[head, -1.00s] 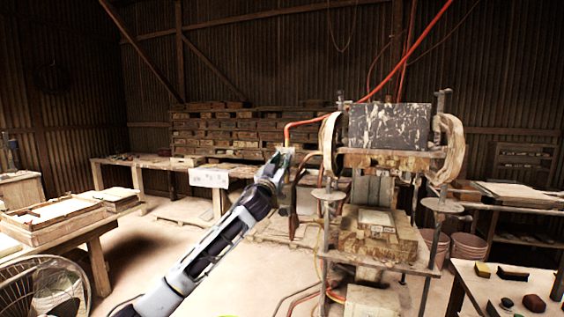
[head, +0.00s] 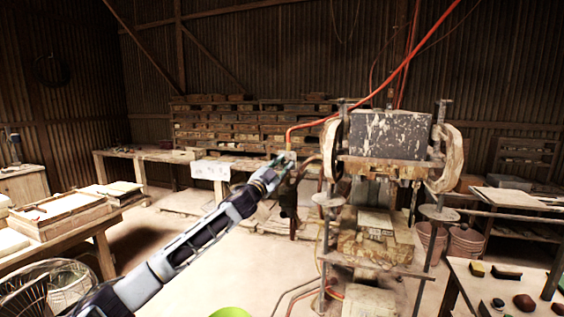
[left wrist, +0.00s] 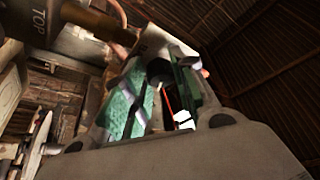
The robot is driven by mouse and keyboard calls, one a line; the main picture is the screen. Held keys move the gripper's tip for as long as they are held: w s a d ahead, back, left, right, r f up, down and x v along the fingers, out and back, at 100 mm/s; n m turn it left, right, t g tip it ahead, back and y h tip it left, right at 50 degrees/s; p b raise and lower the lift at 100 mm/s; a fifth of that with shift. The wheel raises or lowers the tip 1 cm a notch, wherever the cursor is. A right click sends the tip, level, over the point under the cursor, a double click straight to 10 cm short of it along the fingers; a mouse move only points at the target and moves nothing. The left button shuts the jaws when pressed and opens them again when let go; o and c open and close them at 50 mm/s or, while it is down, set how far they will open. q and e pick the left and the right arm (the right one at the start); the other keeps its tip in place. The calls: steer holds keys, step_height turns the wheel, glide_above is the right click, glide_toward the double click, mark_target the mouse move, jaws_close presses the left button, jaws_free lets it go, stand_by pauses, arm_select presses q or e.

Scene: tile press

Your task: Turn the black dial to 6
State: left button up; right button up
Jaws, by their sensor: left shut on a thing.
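A press (head: 390,134) stands right of centre in the head view, with a speckled dark block on top. My left gripper (head: 284,164) is at the left of the press, near where the orange hose (head: 289,131) bends down. It is small there. In the left wrist view the green finger pads (left wrist: 158,98) are close around a dark round thing (left wrist: 158,71), which looks like the black dial. The gripper is shut on it. The dial's marks and number cannot be read, and it is not distinct in the head view. My right gripper is not in view.
A table (head: 468,297) with several small blocks and stones is at the lower right. A bench with a wooden tray (head: 62,213) and a fan (head: 48,290) are at the left. Concrete floor (head: 160,243) is clear between bench and press.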

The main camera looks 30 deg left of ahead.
arm_select(q)
steer(key=shift+r+m+g+h+p, duration=0.2)
steer(key=shift+m+g+h+p, duration=0.1)
steer(key=shift+m+p, duration=0.7)
steer(key=shift+a+m+h+p, duration=0.1)
steer(key=shift+m+h+p, duration=0.3)
steer(key=shift+m+p, duration=0.5)
steer(key=shift+m+g+p, duration=0.4)
steer(key=shift+m+p, duration=0.15)
steer(key=shift+m, duration=0.35)
steer(key=shift+f, duration=0.1)
steer(key=o, duration=0.7)
steer(key=shift+c, duration=0.2)
steer(key=o, duration=0.4)
steer(key=shift+s, duration=0.1)
steer(key=shift+s, duration=0.2)
